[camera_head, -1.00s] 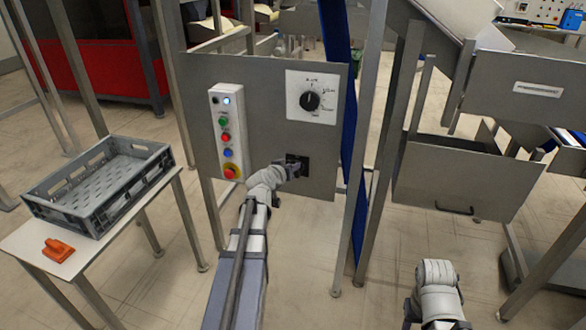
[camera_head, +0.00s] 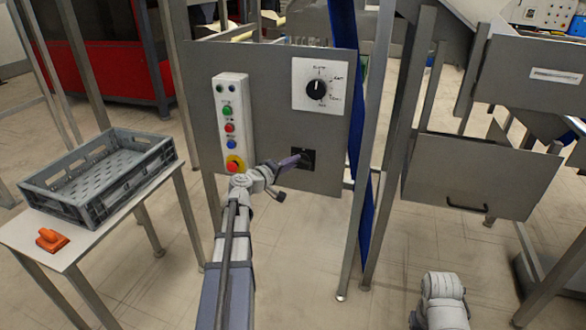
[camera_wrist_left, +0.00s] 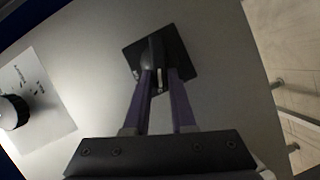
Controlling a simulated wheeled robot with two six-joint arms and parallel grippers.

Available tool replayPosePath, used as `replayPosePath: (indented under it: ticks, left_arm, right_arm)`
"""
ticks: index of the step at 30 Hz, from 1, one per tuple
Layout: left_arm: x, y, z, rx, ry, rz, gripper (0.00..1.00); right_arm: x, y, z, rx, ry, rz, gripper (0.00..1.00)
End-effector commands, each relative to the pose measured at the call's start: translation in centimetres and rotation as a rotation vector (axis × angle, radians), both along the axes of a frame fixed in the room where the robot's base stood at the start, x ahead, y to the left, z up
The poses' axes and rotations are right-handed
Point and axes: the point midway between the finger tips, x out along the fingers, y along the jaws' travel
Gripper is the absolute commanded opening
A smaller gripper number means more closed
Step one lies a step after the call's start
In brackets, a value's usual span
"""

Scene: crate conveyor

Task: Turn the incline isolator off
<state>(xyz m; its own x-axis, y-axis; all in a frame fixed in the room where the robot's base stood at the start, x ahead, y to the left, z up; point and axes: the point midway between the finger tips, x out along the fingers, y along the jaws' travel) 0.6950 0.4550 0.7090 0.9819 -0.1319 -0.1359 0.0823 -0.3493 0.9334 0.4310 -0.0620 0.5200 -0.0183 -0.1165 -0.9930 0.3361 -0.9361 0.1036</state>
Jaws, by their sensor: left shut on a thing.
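The incline isolator is a small black square plate with a dark handle (camera_head: 306,156), low on the right of the grey panel (camera_head: 270,120). My left gripper (camera_head: 294,161) reaches it from the left and front. In the left wrist view the black plate (camera_wrist_left: 183,62) lies straight ahead, with the purple fingers of my left gripper (camera_wrist_left: 163,78) shut on the handle between them. The fingers partly hide the handle, so its exact angle is hard to read. My right arm shows at the bottom right; its gripper is not in view.
A white button box (camera_head: 231,120) with a red-and-yellow stop button stands left of the isolator. A white plate with a black rotary knob (camera_head: 316,90) is above it. A grey crate (camera_head: 105,175) and an orange object (camera_head: 52,240) rest on the left table.

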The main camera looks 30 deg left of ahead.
Motion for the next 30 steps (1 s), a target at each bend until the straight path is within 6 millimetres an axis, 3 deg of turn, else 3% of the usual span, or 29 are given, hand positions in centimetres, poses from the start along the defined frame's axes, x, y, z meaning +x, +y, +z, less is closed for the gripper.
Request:
replayPosePath:
  ticks: [3, 12, 30]
  left_arm:
    - [0.0, 0.1, -0.8, -0.089, -0.020, -0.001, 0.00]
    - [0.0, 0.2, -1.0, -0.265, -0.062, 0.000, 0.00]
    - [0.0, 0.2, -0.9, -0.357, -0.084, 0.001, 0.00]
  right_arm:
    - [0.0, 0.0, -1.5, 0.001, 0.000, 0.002, 0.50]
    - [0.0, 0.1, -3.2, 0.005, 0.000, 0.006, 0.50]
    - [0.0, 0.1, -3.9, 0.006, 0.000, 0.008, 0.50]
